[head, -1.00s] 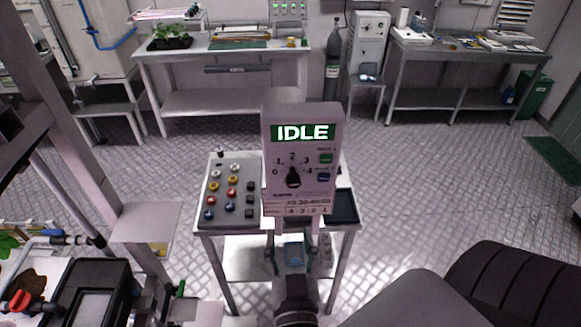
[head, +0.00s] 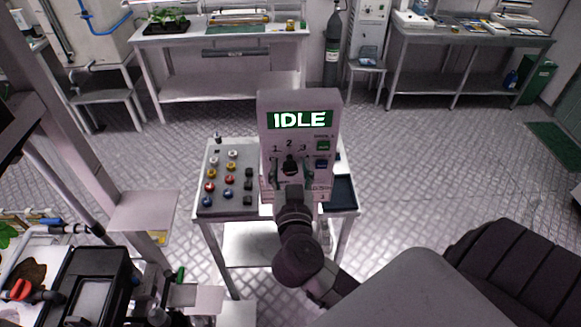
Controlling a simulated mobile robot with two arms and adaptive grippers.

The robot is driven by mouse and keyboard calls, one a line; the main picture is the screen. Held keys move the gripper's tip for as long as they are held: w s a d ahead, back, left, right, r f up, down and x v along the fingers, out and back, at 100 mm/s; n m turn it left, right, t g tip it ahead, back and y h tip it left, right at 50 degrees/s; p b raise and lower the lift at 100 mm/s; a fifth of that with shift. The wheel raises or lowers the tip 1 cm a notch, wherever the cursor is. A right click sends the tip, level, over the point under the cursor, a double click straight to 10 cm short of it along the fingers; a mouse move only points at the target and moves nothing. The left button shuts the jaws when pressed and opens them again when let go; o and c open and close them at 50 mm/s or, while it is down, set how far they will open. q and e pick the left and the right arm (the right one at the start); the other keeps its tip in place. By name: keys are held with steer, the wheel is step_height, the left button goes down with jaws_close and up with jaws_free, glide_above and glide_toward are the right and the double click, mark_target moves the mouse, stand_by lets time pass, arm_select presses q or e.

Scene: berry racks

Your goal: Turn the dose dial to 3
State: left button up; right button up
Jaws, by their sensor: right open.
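The dose dial (head: 290,164) is a black knob on the front of a pale upright panel (head: 264,130) whose green display (head: 300,120) reads IDLE. Numbers 1, 2 and 3 show around the knob, and its upper end points up, about at the 2. My right gripper (head: 292,172) is open in front of the panel, with one finger to each side of the dial. I cannot tell whether the fingers touch it. The gripper and wrist hide the lower dial and the panel's lower middle. My left gripper is not in view.
The panel stands on a small metal table. Left of it is a board with coloured buttons (head: 228,194); a dark tray (head: 343,192) lies to the right.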

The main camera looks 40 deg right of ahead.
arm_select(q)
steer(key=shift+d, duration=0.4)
arm_select(e)
jaws_close()
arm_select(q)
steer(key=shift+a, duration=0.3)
